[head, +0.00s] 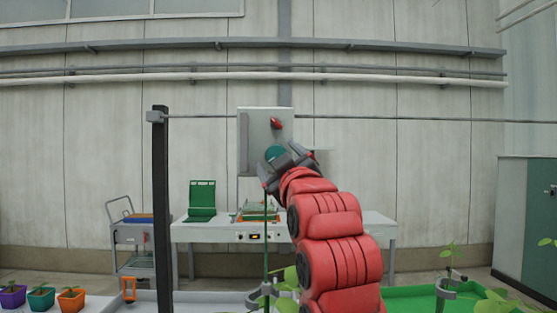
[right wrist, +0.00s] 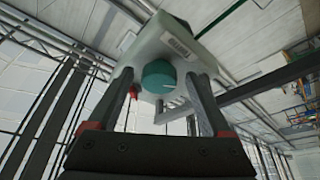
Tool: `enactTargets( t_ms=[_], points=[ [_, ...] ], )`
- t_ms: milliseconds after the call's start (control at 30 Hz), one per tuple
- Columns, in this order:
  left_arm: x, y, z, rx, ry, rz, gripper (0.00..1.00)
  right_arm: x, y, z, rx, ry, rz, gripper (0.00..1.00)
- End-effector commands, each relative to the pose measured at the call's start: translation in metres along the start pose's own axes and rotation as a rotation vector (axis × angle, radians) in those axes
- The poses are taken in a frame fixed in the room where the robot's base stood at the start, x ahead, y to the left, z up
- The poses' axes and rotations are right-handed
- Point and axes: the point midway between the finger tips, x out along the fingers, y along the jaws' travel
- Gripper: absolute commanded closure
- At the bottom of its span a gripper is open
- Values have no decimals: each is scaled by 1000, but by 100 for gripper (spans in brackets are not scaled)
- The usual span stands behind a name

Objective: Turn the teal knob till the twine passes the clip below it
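The teal knob (head: 275,153) is on the lower front of a pale housing (head: 252,140), partly hidden by my right gripper (head: 287,164). In the right wrist view the knob (right wrist: 158,76) sits between the tips of my right gripper (right wrist: 159,82). The fingers are apart, with a gap visible on both sides of the knob. Green twine (head: 265,235) hangs straight down below the housing. A grey clip (head: 263,292) is low on the twine's line, beside leaves; whether the twine is inside it is too small to tell. My left gripper is out of view.
A red knob or lever (head: 276,123) is above the teal knob. A thin horizontal wire (head: 400,119) runs from a dark post (head: 161,210). A white bench (head: 205,230) stands behind. A green tray (head: 410,298) and a second clip (head: 445,288) with a seedling are at right.

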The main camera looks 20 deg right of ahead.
Motion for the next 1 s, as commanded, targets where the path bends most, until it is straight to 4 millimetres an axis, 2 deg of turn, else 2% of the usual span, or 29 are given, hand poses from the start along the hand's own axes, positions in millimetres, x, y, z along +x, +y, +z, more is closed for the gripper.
enactTargets(
  t_ms=[200,333,467,700,900,1000],
  points=[
    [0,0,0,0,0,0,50,-1,0,0,0,1,1,17],
    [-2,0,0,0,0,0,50,-10,0,-1,0,4,3,17],
    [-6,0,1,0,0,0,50,-32,-1,1,-1,4,2,17],
    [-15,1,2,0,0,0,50,-87,0,0,-1,6,6,17],
    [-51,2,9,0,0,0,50,-113,-4,4,-3,6,5,17],
    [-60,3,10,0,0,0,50,-123,-1,2,-2,5,7,17]
  ],
)
